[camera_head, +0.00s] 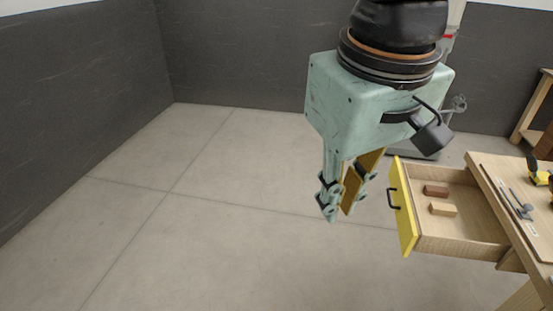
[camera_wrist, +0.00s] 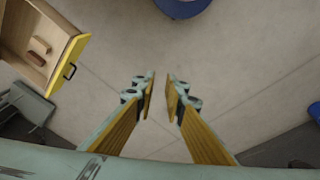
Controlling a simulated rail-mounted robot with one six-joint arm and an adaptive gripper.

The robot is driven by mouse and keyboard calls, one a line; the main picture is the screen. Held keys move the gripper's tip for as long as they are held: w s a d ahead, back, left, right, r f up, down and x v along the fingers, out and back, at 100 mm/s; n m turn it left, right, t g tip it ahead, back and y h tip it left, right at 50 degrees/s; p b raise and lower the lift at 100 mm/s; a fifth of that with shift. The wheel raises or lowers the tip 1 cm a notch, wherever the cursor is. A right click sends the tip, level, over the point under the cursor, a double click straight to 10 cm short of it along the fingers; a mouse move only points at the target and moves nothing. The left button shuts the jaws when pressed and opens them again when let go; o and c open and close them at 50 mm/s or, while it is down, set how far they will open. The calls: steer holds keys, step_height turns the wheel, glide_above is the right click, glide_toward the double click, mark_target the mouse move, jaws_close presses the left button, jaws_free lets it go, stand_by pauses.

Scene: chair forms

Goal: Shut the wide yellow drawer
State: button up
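The wide yellow drawer (camera_head: 403,206) is pulled out of the wooden workbench at the right in the head view. Its front is yellow with a black handle (camera_head: 393,198), and two small wooden blocks lie inside. In the wrist view the yellow drawer front (camera_wrist: 68,63) is at the upper left. My gripper (camera_head: 338,212) hangs fingers down to the left of the drawer front, apart from it. In the wrist view my gripper (camera_wrist: 160,98) shows a gap between its fingertips, with nothing between them.
The workbench top (camera_head: 500,180) carries a grey tool and a yellow-black tool at the right. A blue round container (camera_wrist: 182,6) stands on the floor in the wrist view. The floor left of my gripper is clear up to dark walls.

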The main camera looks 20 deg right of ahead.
mark_target(404, 231)
steer(key=shift+w+d+f+g, duration=0.35)
steer(key=shift+w+d, duration=0.1)
steer(key=shift+w, duration=0.1)
jaws_close()
steer(key=w+d+f+n+g+h+p, duration=0.1)
steer(key=w+d+f+n+g+h, duration=0.3)
steer(key=w+d+f, duration=0.6)
steer(key=w+d+f+n+g+h+p, duration=0.15)
steer(key=w+d+f+g+h, duration=0.5)
steer(key=f, duration=0.65)
steer(key=w+d+f+n+h, duration=0.1)
steer(key=d+f+n+h, duration=0.1)
steer(key=f, duration=0.5)
steer(key=w+d+f+n+h, duration=0.1)
steer(key=w+d+f+n, duration=0.1)
steer(key=d+f, duration=0.3)
step_height(404, 231, down, 4)
steer(key=shift+d+r+n+g+h, duration=0.3)
steer(key=shift+n+g+h, duration=0.1)
steer(key=shift+n, duration=0.25)
steer(key=shift+b+x, duration=0.4)
steer(key=shift+x, duration=6.55)
steer(key=shift+s+f, duration=0.1)
steer(key=shift+s, duration=0.05)
